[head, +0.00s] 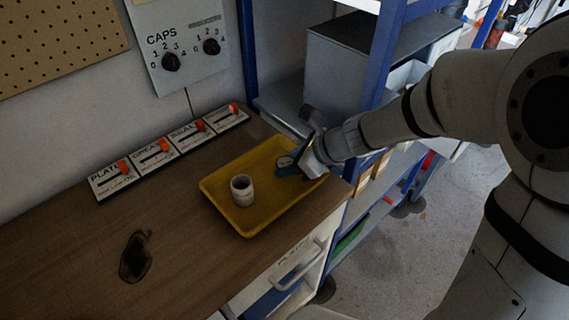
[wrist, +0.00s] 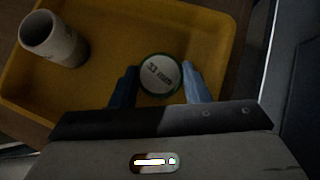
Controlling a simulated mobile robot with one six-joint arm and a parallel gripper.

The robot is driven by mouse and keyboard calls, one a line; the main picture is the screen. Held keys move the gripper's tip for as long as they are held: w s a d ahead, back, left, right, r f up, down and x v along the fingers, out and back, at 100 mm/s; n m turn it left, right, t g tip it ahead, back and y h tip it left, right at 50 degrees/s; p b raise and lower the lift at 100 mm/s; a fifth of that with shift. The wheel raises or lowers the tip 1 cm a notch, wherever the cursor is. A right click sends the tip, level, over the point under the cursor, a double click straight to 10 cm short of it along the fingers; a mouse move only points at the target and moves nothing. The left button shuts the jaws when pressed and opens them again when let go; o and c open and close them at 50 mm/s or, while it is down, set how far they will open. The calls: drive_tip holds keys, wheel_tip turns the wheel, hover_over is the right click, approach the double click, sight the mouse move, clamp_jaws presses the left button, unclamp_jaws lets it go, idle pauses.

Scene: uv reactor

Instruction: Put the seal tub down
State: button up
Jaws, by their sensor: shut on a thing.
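My gripper (head: 292,162) reaches in over the right end of a yellow tray (head: 246,227). In the wrist view, the two blue fingers of my gripper (wrist: 159,90) are shut on a small round tub, the seal tub (wrist: 159,73), with a pale lid reading "33 mm". The tub is over the tray's floor; I cannot tell whether it touches it. In the head view the tub is mostly hidden by the gripper. A whitish cup (head: 242,192) stands upright in the tray, apart from the gripper; it also shows at upper left in the wrist view (wrist: 52,40).
The tray lies on a brown wooden bench (head: 75,255) with a dark stain (head: 135,257). A row of labelled slide switches (head: 170,152) runs along the wall behind it. A blue-framed shelf (head: 381,50) with a grey box (head: 345,62) stands to the right. The bench's left part is mostly clear.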

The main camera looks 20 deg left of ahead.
drive_tip(key=shift+f, duration=0.2)
drive_tip(key=o, duration=0.9)
drive_tip(key=shift+o, duration=0.2)
drive_tip(key=shift+r, duration=0.15)
